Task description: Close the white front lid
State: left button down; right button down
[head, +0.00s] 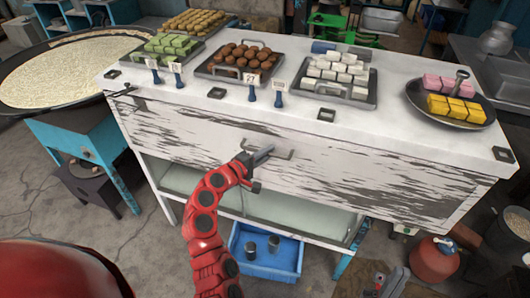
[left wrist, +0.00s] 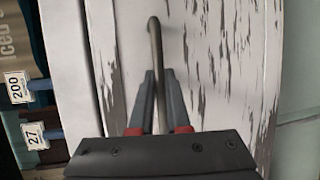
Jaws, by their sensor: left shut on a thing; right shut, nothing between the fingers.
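The white front lid (head: 200,127), with worn, scratched paint, spans the front of the white counter below its top. It also fills much of the left wrist view (left wrist: 213,60). A metal bar handle (head: 283,155) sits at its middle. My left gripper (head: 262,155) is shut on this handle. In the left wrist view the handle (left wrist: 154,50) runs between the two fingers (left wrist: 155,90). The lid looks close to upright; I cannot tell if it sits fully flush. My right gripper (head: 398,280) shows low at the bottom right, away from the lid, shut and empty.
Trays of sweets (head: 240,60) and a dark pan (head: 450,105) stand on the counter top. Below the lid is an open shelf (head: 270,205), with a blue crate (head: 270,262) on the floor. A red gas cylinder (head: 433,262) stands at the right.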

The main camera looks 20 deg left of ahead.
pick_arm(q)
jog(key=shift+r, duration=0.1)
jog(key=c, duration=0.9)
grip_release()
jog(key=shift+w, duration=0.1)
jog(key=b+v, duration=0.4)
jog(key=v, duration=1.3)
jog(key=shift+a+b, duration=0.1)
jog(key=shift+b, duration=0.3)
